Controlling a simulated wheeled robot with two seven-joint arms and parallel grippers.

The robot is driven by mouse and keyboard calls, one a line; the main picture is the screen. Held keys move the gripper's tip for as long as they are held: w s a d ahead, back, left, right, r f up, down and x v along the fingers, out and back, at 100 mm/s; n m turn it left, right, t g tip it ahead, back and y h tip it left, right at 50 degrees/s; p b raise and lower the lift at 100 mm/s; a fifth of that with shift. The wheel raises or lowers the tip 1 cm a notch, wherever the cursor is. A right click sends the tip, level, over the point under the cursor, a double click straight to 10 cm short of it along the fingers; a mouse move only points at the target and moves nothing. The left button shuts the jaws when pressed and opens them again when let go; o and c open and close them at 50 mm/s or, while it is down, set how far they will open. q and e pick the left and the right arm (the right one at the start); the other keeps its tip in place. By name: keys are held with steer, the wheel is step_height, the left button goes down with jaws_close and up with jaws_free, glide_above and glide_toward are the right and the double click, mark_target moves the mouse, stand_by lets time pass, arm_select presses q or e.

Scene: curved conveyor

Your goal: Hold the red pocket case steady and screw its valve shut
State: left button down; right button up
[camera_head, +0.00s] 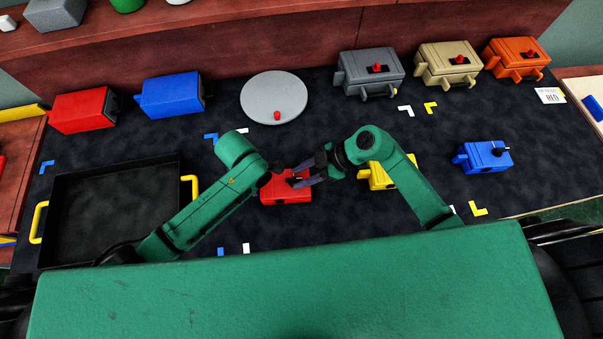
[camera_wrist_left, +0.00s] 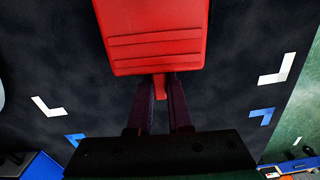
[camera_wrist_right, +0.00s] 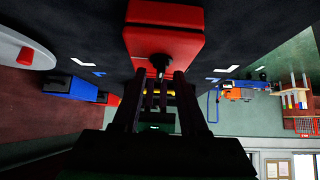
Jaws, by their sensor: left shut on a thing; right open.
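The red pocket case (camera_head: 285,190) sits on the dark mat in front of me, between my two arms. In the left wrist view its ribbed red side (camera_wrist_left: 155,45) fills the top. My left gripper (camera_wrist_left: 160,92) is shut on a small red tab (camera_wrist_left: 160,86) at the case's edge; my arm mostly hides it in the head view. My right gripper (camera_head: 303,175) is open at the case. In the right wrist view the dark valve (camera_wrist_right: 160,64) stands out from the case, just ahead of and between the open fingertips; contact is unclear.
A black tray (camera_head: 112,205) with yellow handles lies at left. A yellow case (camera_head: 377,178) is partly behind my right arm, and a blue case (camera_head: 485,156) is farther right. A grey disc (camera_head: 274,98) with a red knob and several other cases line the back.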

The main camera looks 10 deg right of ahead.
jaws_close()
steer(key=shift+w+n+g, duration=0.1)
steer(key=shift+n+g, duration=0.2)
steer(key=shift+n, duration=0.1)
steer(key=n+g, duration=0.2)
steer(key=n, duration=0.1)
steer(key=shift+w+n+g+h, duration=0.3)
steer(key=shift+w+g, duration=0.05)
steer(key=shift+g, duration=0.05)
steer(key=n+g, duration=0.1)
steer(key=n+h, duration=0.1)
steer(key=n+g, duration=0.1)
steer(key=shift+w+a+n+g, duration=0.25)
steer(key=shift+n+g, duration=0.05)
steer(key=n+g+h, duration=0.1)
steer(key=n, duration=0.1)
steer(key=n+g+h, duration=0.1)
steer(key=n+h, duration=0.1)
steer(key=shift+w+a, duration=0.2)
steer(key=shift+a, duration=0.15)
steer(key=shift+a+f+n+g+h, duration=0.15)
steer(key=shift+n+g+h, duration=0.5)
steer(key=shift+n, duration=0.75)
steer(key=shift+h, duration=0.35)
steer(key=shift+w, duration=0.1)
